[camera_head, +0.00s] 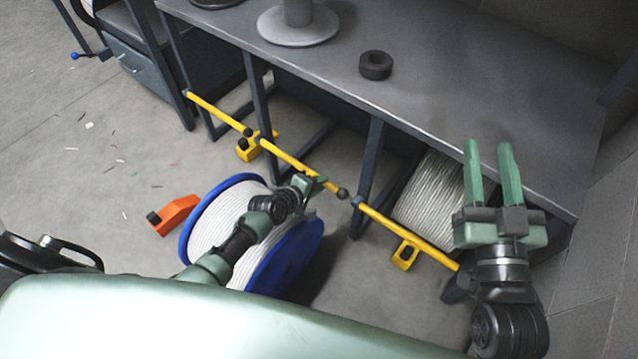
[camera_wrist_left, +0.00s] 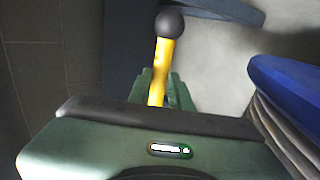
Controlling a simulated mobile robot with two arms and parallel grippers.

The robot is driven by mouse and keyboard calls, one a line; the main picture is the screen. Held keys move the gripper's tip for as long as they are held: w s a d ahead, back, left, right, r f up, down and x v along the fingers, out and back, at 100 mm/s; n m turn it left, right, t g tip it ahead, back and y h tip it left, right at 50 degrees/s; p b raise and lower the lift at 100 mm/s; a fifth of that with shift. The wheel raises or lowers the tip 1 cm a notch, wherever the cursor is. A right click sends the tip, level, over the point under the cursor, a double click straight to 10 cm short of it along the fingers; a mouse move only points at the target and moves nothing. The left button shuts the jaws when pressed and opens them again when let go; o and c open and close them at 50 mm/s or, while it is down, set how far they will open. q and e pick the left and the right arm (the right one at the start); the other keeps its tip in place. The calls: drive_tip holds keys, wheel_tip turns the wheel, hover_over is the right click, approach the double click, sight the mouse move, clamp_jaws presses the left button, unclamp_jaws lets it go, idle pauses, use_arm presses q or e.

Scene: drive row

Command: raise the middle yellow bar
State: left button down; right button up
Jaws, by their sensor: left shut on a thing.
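The middle yellow bar (camera_head: 285,158) runs along the front of the grey workbench, between two other yellow bars. It has a dark ball at its right end (camera_head: 343,193). My left gripper (camera_head: 316,182) is shut on the middle bar near that end. In the left wrist view the yellow bar (camera_wrist_left: 163,68) sticks out from between the green fingers (camera_wrist_left: 158,92), its black ball (camera_wrist_left: 169,23) beyond them. My right gripper (camera_head: 488,150) is raised at the right with its two green fingers apart and empty. Part of the middle bar is hidden by my left gripper.
A blue-flanged spool (camera_head: 291,258) stands on the floor under my left arm. The left yellow bar (camera_head: 215,111) and right yellow bar (camera_head: 405,233) lie to either side. An orange block (camera_head: 177,214) lies on the floor. A black ring (camera_head: 375,65) sits on the workbench (camera_head: 450,80). The left floor is mostly open.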

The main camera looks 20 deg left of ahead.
use_arm(q)
drive_tip(key=shift+r, duration=0.1)
idle(0.8)
